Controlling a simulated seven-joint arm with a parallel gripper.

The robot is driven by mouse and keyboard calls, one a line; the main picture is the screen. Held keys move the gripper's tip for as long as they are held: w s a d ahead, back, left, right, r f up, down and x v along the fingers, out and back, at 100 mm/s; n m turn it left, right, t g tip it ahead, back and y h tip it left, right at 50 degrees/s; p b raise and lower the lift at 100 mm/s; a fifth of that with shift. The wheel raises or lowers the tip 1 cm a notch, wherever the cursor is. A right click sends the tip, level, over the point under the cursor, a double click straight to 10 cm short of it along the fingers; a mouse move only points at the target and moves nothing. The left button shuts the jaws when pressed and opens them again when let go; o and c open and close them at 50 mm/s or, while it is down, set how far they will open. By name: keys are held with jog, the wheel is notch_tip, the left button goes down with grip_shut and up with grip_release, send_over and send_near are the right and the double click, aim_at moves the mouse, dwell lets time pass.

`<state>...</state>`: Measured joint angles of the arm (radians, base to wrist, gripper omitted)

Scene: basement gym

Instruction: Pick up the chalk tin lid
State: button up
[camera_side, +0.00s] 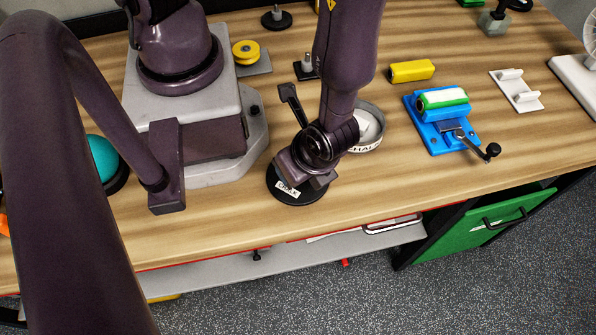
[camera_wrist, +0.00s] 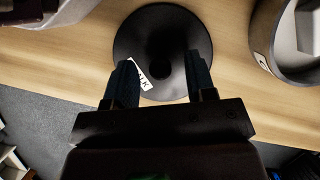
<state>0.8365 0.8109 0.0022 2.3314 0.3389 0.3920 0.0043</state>
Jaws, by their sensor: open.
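The chalk tin lid (camera_side: 297,196) is a black disc with a white lettered label, lying on the wooden bench below my gripper (camera_side: 307,175). In the wrist view the lid (camera_wrist: 163,25) shows a dark round spot at its middle, which may be a knob. My gripper (camera_wrist: 160,75) is open there, with one finger over each side of the lid's near part. I cannot tell whether the fingers touch it. The open chalk tin (camera_side: 367,140), pale with dark lettering, stands just behind and to the right, partly hidden by my arm.
The tin's wall (camera_wrist: 262,45) is close on the right in the wrist view. The bench's front edge is near the lid. Bare wood (camera_side: 400,180) lies to the right.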

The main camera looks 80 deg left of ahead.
jog(key=shift+a+f, duration=0.1)
jog(key=shift+f, duration=0.1)
grip_shut()
jog(key=shift+r, duration=0.1)
